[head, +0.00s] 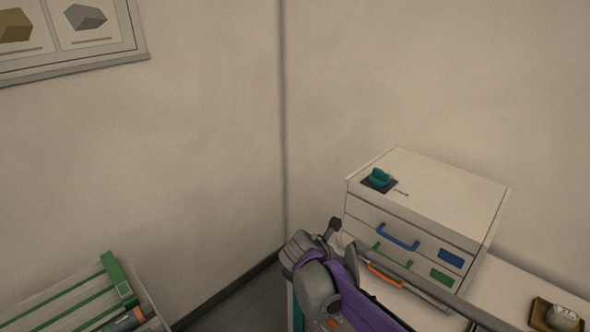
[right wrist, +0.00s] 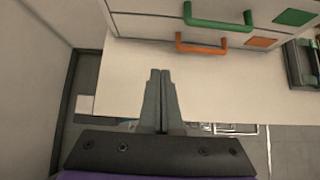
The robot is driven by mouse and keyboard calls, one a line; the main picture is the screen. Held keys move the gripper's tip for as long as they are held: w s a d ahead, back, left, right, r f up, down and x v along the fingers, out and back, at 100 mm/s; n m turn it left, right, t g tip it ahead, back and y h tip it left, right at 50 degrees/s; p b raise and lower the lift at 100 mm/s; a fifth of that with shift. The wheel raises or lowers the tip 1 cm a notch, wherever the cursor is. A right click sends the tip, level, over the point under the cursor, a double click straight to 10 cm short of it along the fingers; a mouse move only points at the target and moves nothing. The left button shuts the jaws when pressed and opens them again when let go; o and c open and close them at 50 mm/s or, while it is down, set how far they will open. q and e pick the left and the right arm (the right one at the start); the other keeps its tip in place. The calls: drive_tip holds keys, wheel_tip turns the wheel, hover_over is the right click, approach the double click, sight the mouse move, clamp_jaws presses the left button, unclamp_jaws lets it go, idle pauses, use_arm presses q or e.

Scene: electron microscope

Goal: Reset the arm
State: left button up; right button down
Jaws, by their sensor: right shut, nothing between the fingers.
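My right arm (head: 345,290), purple and grey, reaches in from the bottom of the head view, in front of a white drawer cabinet (head: 440,190). In the right wrist view my right gripper (right wrist: 160,72) has its two dark fingers together with nothing between them. The fingertips show below the orange handle (right wrist: 200,46) and apart from it. The green handle (right wrist: 218,25) is above that. In the head view the arm hides part of the cabinet's lower front, and I cannot make out the fingertips. My left gripper is not in view.
The cabinet has a blue handle (head: 398,239) and a teal object (head: 379,176) on top. A brown tray (head: 538,313) with a pale item is at the lower right. A green-striped rack (head: 75,305) stands at the lower left. Walls meet in a corner behind; floor shows between.

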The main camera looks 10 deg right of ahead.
drive_tip(key=s+a+m+y+p, duration=0.2)
drive_tip(key=s+m+y+p, duration=0.3)
drive_tip(key=s+m, duration=2)
drive_tip(key=shift+s+a+y, duration=0.25)
drive_tip(key=shift+s+y, duration=0.75)
drive_tip(key=shift+s, duration=0.25)
